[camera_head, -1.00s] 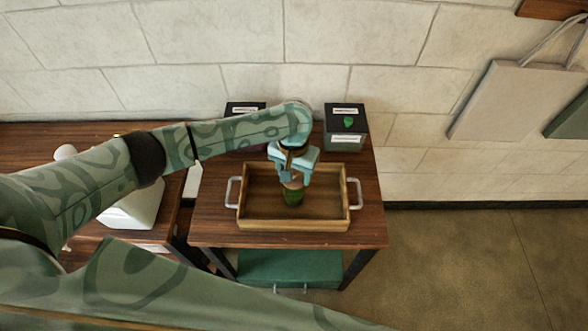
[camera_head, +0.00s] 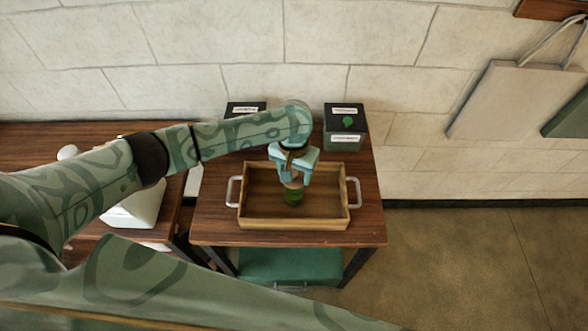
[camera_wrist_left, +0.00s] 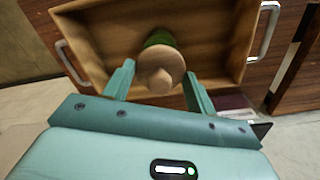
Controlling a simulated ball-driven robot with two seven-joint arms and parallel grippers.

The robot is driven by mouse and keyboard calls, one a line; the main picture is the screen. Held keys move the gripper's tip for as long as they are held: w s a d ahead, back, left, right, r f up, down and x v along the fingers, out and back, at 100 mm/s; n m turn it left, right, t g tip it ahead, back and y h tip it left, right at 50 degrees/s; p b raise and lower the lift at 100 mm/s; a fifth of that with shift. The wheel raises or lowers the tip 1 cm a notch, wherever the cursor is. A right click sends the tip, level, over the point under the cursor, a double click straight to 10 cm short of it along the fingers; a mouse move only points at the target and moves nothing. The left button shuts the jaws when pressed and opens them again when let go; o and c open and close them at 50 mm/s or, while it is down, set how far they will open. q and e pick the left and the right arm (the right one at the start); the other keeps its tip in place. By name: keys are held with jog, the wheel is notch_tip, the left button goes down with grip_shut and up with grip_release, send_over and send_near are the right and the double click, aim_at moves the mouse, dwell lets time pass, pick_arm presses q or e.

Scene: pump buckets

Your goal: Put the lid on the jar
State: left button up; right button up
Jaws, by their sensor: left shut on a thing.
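The green jar (camera_head: 293,198) stands inside the wooden tray (camera_head: 262,224); it shows partly behind the lid in the left wrist view (camera_wrist_left: 157,38). The round wooden lid (camera_wrist_left: 161,67) with its knob is between the fingers of my left gripper (camera_wrist_left: 160,86), which is shut on it. In the head view the left gripper (camera_head: 292,178) points down over the jar, with the lid right at the jar's top. I cannot tell whether the lid is seated or just above the rim. My right gripper is not in view.
The tray has metal handles at both ends and sits on a dark wooden table (camera_head: 215,215). Two black labelled boxes stand behind it, the right one (camera_head: 345,127) clear and the left one partly behind my arm. A green case (camera_head: 290,264) is below the tabletop.

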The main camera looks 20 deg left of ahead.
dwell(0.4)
pick_arm(q)
jog(key=o, duration=1.4)
jog(key=shift+o, duration=0.2)
notch_tip(320, 180, up, 7)
jog(key=p, duration=0.9)
jog(key=shift+p, duration=0.3)
grip_shut()
jog(key=shift+f, duration=0.2)
dwell(0.5)
jog(key=shift+f+b, duration=1.2)
jog(key=shift+f, duration=0.8)
